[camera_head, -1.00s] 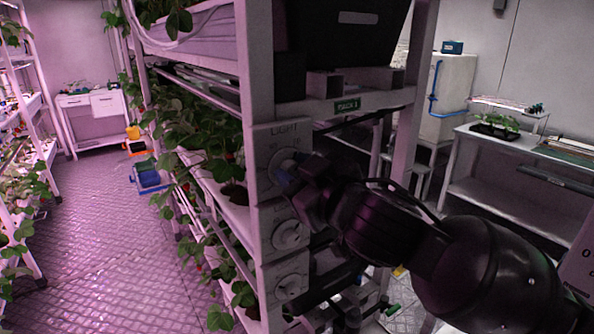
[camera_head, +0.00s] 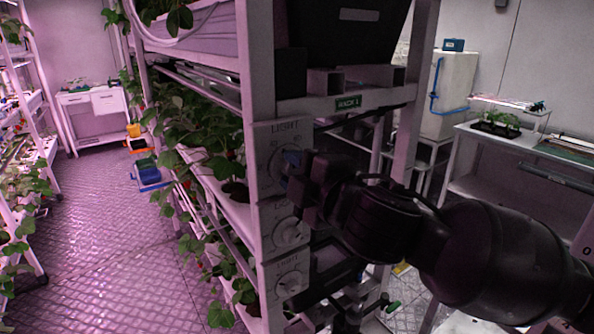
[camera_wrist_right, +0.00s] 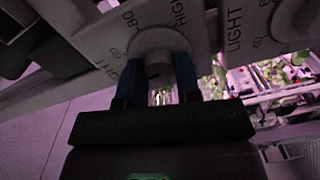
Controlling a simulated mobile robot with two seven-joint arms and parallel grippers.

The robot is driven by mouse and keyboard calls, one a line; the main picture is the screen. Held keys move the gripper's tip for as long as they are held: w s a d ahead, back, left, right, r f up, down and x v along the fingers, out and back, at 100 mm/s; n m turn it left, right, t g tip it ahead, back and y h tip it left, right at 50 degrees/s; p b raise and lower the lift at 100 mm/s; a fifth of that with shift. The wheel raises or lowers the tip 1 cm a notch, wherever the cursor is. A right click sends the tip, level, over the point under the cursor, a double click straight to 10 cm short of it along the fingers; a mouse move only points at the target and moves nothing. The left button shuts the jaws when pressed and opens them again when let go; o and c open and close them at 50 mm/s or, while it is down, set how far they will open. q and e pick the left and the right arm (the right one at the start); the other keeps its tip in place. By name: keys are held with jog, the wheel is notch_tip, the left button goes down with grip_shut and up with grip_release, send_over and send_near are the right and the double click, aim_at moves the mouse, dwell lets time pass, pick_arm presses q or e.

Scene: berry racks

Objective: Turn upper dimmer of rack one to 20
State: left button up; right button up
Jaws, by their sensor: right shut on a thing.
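The upper dimmer (camera_head: 274,166) is a pale round knob on a white panel marked LIGHT, on the front post of the rack labelled RACK 1 (camera_head: 348,103). My right gripper (camera_head: 291,160) reaches it from the right and covers much of it. In the right wrist view the knob (camera_wrist_right: 158,48) sits between the two blue fingers of the gripper (camera_wrist_right: 160,80), which are shut on it. Marks 60, 80 and HIGH show around it. The knob's pointer and exact setting cannot be read. My left gripper is not in view.
Two more dimmers, the middle one (camera_head: 290,232) and the lower one (camera_head: 291,283), sit below on the same post. Strawberry plants (camera_head: 200,125) fill the shelves to the left. A side table (camera_head: 490,140) stands at the right. The left aisle floor is mostly clear.

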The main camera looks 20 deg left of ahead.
jog(key=n, duration=0.6)
jog(key=shift+b, duration=0.3)
pick_arm(q)
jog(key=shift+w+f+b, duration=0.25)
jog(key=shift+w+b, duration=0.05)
jog(key=shift+b, duration=0.05)
pick_arm(e)
jog(key=n, duration=0.6)
jog(key=shift+f+n, duration=0.15)
jog(key=shift+n, duration=0.15)
jog(key=o, duration=0.9)
jog(key=shift+s, duration=0.1)
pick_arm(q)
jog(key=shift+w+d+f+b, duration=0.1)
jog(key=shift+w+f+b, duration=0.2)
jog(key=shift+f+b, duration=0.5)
pick_arm(e)
jog(key=v, duration=1)
jog(key=shift+s+d, duration=0.2)
jog(key=shift+s, duration=0.1)
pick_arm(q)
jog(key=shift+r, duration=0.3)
